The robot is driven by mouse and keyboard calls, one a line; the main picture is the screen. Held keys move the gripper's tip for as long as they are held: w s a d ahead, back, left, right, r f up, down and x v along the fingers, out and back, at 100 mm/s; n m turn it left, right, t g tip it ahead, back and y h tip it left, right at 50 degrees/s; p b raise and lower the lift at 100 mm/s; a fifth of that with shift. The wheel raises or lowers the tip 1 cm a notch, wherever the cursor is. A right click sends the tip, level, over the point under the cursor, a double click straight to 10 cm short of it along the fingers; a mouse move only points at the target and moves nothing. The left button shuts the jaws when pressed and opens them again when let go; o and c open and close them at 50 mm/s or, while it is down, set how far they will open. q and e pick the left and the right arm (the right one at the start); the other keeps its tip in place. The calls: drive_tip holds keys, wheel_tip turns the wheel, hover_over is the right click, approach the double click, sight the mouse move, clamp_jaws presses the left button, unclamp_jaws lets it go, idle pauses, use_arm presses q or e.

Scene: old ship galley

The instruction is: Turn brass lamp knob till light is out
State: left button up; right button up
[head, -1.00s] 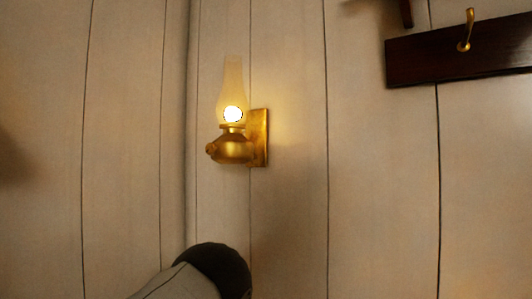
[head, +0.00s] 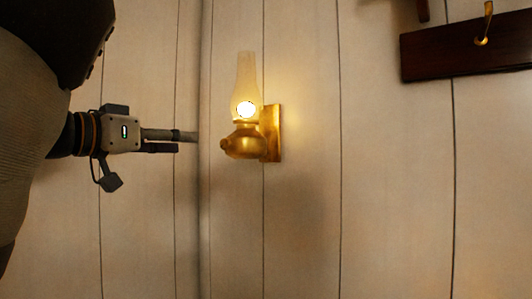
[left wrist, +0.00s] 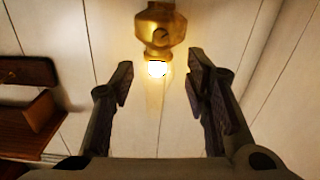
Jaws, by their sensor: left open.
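The brass lamp (head: 246,141) is fixed to the pale plank wall, with a tall glass chimney (head: 246,78) and a bright glowing light inside. Its small round knob (head: 224,145) sticks out on the left side of the lamp's body. My left gripper (head: 196,137) comes in from the left, level with the knob and apart from it. In the left wrist view the lamp (left wrist: 160,27) appears upside down at the top, its knob (left wrist: 161,34) facing the camera. There my left gripper (left wrist: 160,82) is open and empty, fingers spread. My right gripper is out of view.
A dark wooden rail (head: 465,50) with a brass hook (head: 484,24) is on the wall at the upper right. Dark wooden pieces (left wrist: 30,115) show at the left of the left wrist view. The wall around the lamp is bare.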

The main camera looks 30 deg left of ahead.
sight(224, 144)
use_arm(q)
drive_tip(key=w, duration=0.7)
drive_tip(key=w+d, duration=0.1)
drive_tip(key=w, duration=0.3)
drive_tip(key=shift+f, duration=0.15)
clamp_jaws()
